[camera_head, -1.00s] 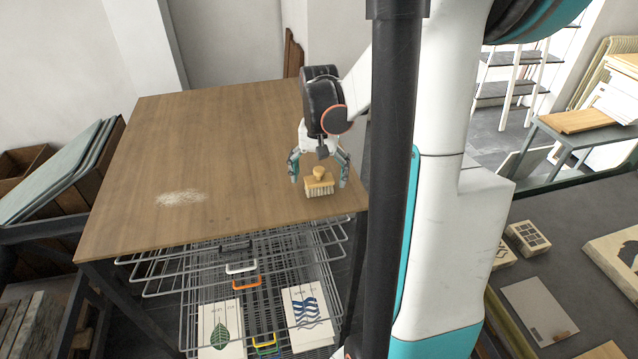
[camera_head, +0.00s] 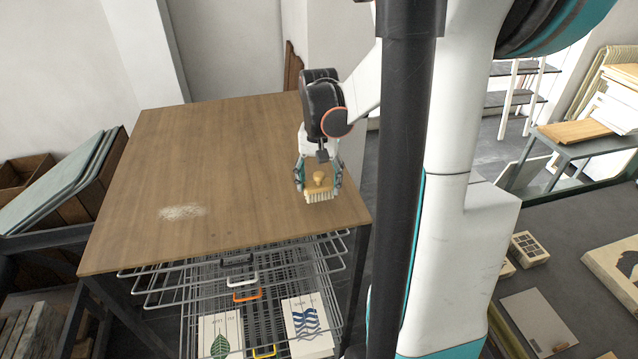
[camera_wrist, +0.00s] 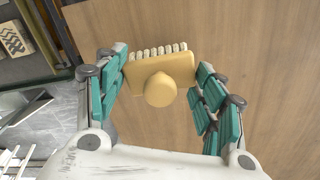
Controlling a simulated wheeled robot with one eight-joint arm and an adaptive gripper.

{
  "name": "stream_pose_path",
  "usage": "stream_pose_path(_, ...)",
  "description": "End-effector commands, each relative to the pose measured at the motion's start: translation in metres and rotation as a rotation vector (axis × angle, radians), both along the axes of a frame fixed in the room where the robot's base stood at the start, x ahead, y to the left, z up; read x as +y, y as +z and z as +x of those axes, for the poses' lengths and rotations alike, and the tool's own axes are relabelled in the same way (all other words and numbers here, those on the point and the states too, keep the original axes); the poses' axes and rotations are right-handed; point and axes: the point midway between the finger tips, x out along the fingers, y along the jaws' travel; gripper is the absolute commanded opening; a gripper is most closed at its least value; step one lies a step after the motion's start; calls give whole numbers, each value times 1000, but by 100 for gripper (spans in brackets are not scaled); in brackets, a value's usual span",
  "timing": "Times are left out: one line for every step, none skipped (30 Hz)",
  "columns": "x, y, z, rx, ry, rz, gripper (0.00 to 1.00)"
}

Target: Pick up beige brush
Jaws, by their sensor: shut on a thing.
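The beige brush (camera_head: 320,190) has a yellowish wooden block, a round knob on top and pale bristles. It is at the right front part of the wooden table (camera_head: 215,140), bristles toward the front edge in the head view. My gripper (camera_head: 319,180) is around it, with a finger at each end of the block. In the wrist view the brush (camera_wrist: 160,75) sits between the teal fingers of my gripper (camera_wrist: 160,85), which are shut on its ends. I cannot tell whether the bristles touch the tabletop.
A patch of pale powder (camera_head: 183,212) lies on the table at left. Wire racks (camera_head: 240,285) with colored handles and printed sheets are under the table's front edge. A dark bench (camera_head: 590,240) with printing blocks stands at right. The tabletop's middle is clear.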

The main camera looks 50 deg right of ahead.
Motion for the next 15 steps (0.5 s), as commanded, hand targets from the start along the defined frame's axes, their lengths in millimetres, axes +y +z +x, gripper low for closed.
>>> stream_pose_path(0,16,0,0,0,0,36)
stream_pose_path(0,24,0,0,0,0,36)
stream_pose_path(0,34,0,0,0,0,36)
stream_pose_path(0,42,0,0,0,0,36)
stream_pose_path(0,50,0,0,0,0,36)
stream_pose_path(0,62,0,0,0,0,36)
stream_pose_path(0,70,0,0,0,0,36)
stream_pose_path(0,78,0,0,0,0,36)
stream_pose_path(0,89,0,0,0,0,36)
stream_pose_path(0,96,0,0,0,0,36)
stream_pose_path(0,104,0,0,0,0,36)
stream_pose_path(0,112,0,0,0,0,36)
stream_pose_path(0,119,0,0,0,0,36)
stream_pose_path(0,125,0,0,0,0,36)
stream_pose_path(0,132,0,0,0,0,36)
